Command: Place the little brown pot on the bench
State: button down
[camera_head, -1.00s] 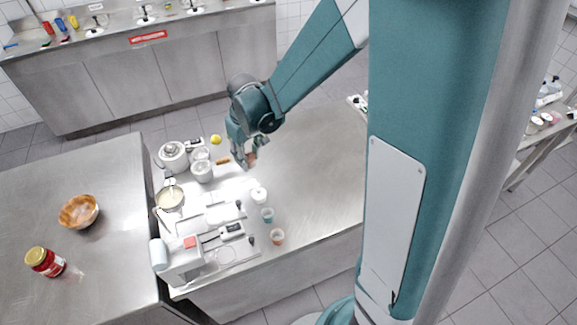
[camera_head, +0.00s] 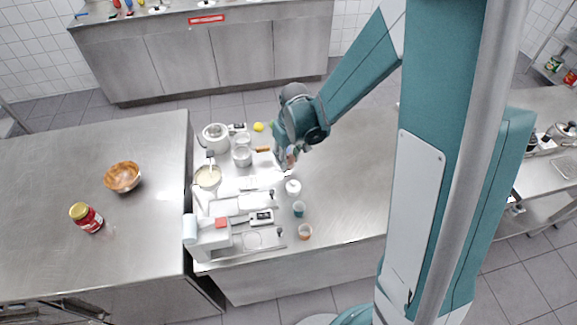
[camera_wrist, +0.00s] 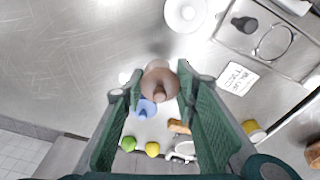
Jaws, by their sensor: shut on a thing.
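A little brown pot (camera_wrist: 158,80) with a knob-like middle is between the fingers of my gripper (camera_wrist: 157,92) in the wrist view. My gripper is shut on it. In the head view, my gripper (camera_head: 287,165) hangs over the middle steel bench (camera_head: 345,190), just behind a white pot. The brown pot (camera_head: 291,157) shows there only as a small brownish patch, mostly covered by the fingers. I cannot tell its exact height above the bench.
White pots, a kettle (camera_head: 214,137), a scale and small cups crowd the bench's left part. A white pot (camera_head: 293,187) and a teal cup (camera_head: 298,208) are nearest my gripper. The bench's right part is clear.

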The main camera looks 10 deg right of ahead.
aim_at(289, 165)
jog(key=shift+f, duration=0.1)
jog(key=shift+f, duration=2)
jog(key=shift+f, duration=0.2)
jog(key=c, duration=1.8)
grip_release()
jog(key=shift+r, duration=0.1)
jog(key=shift+c, duration=0.2)
jog(key=shift+r, duration=0.2)
jog(key=shift+s+d+r, duration=0.1)
jog(key=shift+s+r, duration=0.15)
jog(key=shift+r, duration=1.7)
jog(key=shift+s+d+r, duration=0.1)
jog(key=shift+s+r, duration=0.1)
jog(key=shift+r, duration=1.8)
jog(key=shift+s+d+r, duration=0.1)
jog(key=shift+s+r, duration=0.15)
jog(key=shift+r, duration=1.7)
